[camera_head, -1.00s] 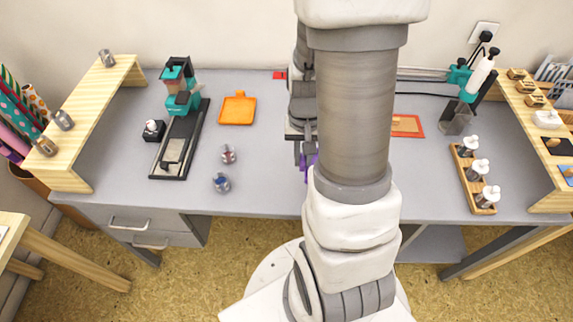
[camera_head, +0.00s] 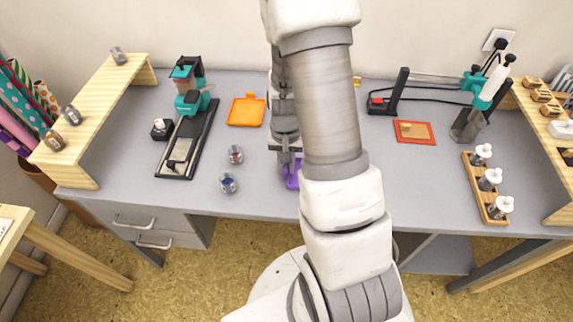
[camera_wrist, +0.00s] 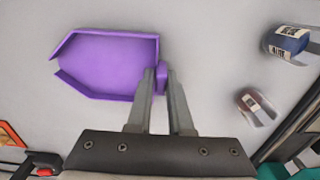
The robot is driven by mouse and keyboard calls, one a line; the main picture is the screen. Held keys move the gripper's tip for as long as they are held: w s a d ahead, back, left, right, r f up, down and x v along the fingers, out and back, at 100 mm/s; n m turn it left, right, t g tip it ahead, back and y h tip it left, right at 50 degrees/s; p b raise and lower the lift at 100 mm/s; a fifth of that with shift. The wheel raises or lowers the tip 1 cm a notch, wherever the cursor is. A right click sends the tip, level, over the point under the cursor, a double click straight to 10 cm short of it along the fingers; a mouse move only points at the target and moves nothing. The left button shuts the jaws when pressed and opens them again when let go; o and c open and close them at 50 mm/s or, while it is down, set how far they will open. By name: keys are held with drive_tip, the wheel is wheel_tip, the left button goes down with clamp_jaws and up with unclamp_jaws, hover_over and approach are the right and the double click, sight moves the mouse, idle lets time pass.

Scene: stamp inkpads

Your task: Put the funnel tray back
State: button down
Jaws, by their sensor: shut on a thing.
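The purple funnel tray (camera_wrist: 110,65) fills the upper left of the wrist view, its narrowing open spout pointing left. My gripper (camera_wrist: 161,76) is shut on the small tab at the tray's right end. In the head view a purple part of the tray (camera_head: 292,176) shows beside my gripper (camera_head: 286,160), over the front middle of the desk; my arm hides the rest. I cannot tell whether the tray touches the desk. An orange tray (camera_head: 246,111) with a tab lies at the back, left of my arm.
A red-lidded jar (camera_head: 235,155) and a blue one (camera_head: 228,183) stand left of the gripper. Further left is a black-based teal device (camera_head: 190,103). Right of my arm are a black stand (camera_head: 399,92), a red-orange mat (camera_head: 414,133) and a wooden rack of bottles (camera_head: 484,188).

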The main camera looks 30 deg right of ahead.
drive_tip(key=shift+f, duration=0.15)
drive_tip(key=c, duration=0.8)
unclamp_jaws()
drive_tip(key=s+a+r+n+t+p, duration=0.1)
drive_tip(key=a+r, duration=0.2)
drive_tip(key=r, duration=0.9)
drive_tip(key=s+a+r+n+t+p, duration=0.1)
drive_tip(key=s+a+r+n, duration=0.15)
drive_tip(key=r, duration=0.95)
drive_tip(key=s+a+r+n+t, duration=0.1)
drive_tip(key=s+r, duration=0.2)
drive_tip(key=s+a+r+n+t, duration=0.1)
drive_tip(key=s+a+r, duration=0.1)
drive_tip(key=s+r, duration=0.1)
drive_tip(key=s+a+r+n+t, duration=0.1)
drive_tip(key=s+a+r, duration=0.1)
drive_tip(key=s+r, duration=0.1)
drive_tip(key=shift+r+t, duration=0.25)
drive_tip(key=shift+t, duration=0.05)
